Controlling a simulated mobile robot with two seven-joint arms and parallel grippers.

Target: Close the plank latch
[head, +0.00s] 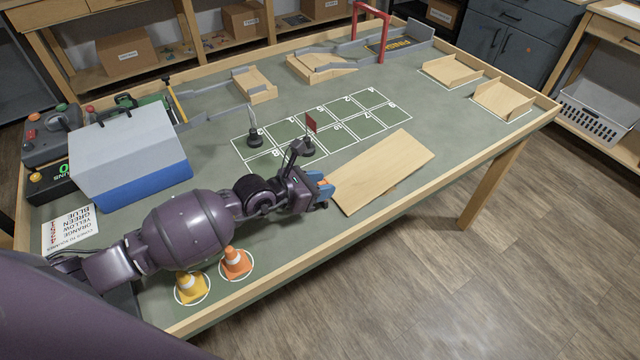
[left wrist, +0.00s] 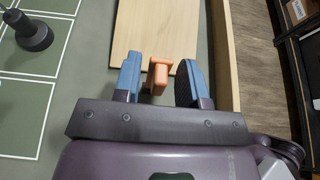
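A light wooden plank (head: 385,170) lies flat on the green table near its front edge; its near end also shows in the left wrist view (left wrist: 150,35). A small orange latch (left wrist: 158,76) stands at that end, between the blue fingers of my left gripper (left wrist: 160,70). The fingers are apart, with a gap on the latch's right side and a narrower one on its left. In the head view my left gripper (head: 323,190) is at the plank's left end and largely hides the latch. My right gripper is not in view.
A wooden rim (head: 400,212) runs along the table's front edge, close to my left gripper. Two cones, orange (head: 236,263) and yellow (head: 190,287), stand below my left arm. A blue-white box (head: 130,155) is at left.

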